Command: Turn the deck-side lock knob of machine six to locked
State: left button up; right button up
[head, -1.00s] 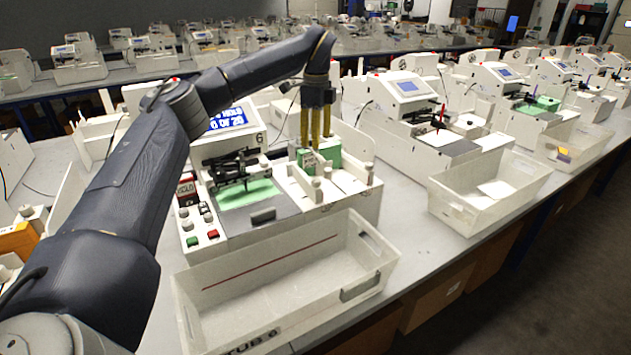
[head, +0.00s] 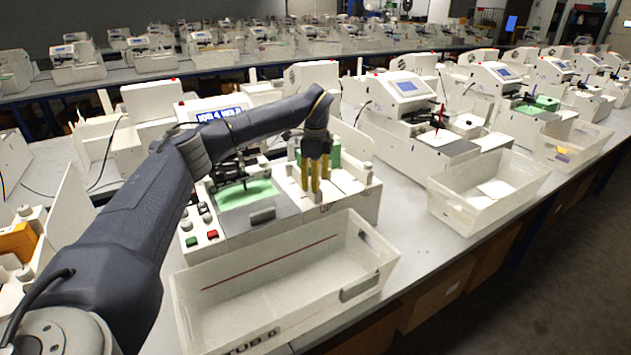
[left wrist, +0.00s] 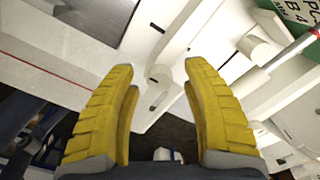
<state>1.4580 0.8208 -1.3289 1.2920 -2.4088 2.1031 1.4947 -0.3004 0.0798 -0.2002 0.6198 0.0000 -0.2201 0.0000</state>
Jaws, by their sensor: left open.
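Machine six (head: 345,212) is the white plotter in the middle, its screen (head: 217,114) partly behind my arm. My left gripper (head: 315,190) points down, open, over the right part of its front deck. Its yellow fingers hide part of the deck there, including the spot of one small knob. A pale round knob (head: 368,172) shows to the right of the fingers. In the left wrist view the fingers (left wrist: 158,75) are apart with nothing between them. A white knob (left wrist: 254,48) lies beyond the right finger. I cannot tell which knob is the lock knob or how it is turned.
A clear tub (head: 285,270) stands in front of machine six. A green block (head: 333,152) stands behind the fingers. Another tub (head: 490,195) and more plotters stand to the right.

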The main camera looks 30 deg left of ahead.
pick_arm(q)
jog(key=shift+f, duration=0.1)
jog(key=shift+c, duration=0.3)
grip_shut()
